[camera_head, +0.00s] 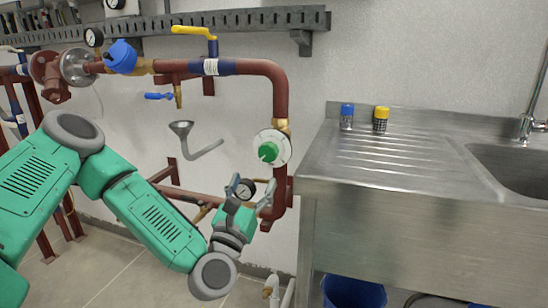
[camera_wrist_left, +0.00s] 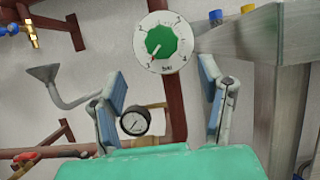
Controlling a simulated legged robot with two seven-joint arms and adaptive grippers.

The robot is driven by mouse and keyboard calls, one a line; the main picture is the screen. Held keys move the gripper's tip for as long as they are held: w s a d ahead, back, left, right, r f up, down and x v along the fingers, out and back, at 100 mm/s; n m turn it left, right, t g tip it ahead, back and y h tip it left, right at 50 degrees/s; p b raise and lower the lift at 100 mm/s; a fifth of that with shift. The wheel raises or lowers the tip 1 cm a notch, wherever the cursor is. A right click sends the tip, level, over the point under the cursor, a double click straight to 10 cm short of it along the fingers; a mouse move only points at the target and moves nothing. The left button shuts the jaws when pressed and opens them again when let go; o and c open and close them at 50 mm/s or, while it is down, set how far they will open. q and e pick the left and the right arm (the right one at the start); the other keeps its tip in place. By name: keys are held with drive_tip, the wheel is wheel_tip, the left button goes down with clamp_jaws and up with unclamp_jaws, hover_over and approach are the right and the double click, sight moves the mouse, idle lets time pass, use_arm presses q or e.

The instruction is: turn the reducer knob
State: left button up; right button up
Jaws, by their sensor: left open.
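The reducer knob (camera_head: 268,151) is green and sits in the middle of a round white dial on the red-brown vertical pipe. In the left wrist view the knob (camera_wrist_left: 161,41) shows ahead, above the space between the fingers, with dial numbers around it. My left gripper (camera_head: 251,189) is below the knob in the head view, apart from it. Its two fingers (camera_wrist_left: 164,82) are spread with nothing between them. My right gripper is in neither view.
A pressure gauge (camera_head: 245,189) is low on the pipe, close to my left gripper. A grey funnel (camera_head: 181,128) and blue-handled valve (camera_head: 158,96) are to the left. The steel sink counter (camera_head: 400,190) stands just right of the pipe. Wall around the dial is bare.

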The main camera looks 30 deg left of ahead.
sight(266, 156)
use_arm(q)
drive_tip(key=b+x, duration=0.1)
drive_tip(key=x, duration=0.9)
drive_tip(key=shift+w, duration=0.1)
drive_tip(key=shift+d, duration=0.1)
drive_tip(key=c, duration=1.2)
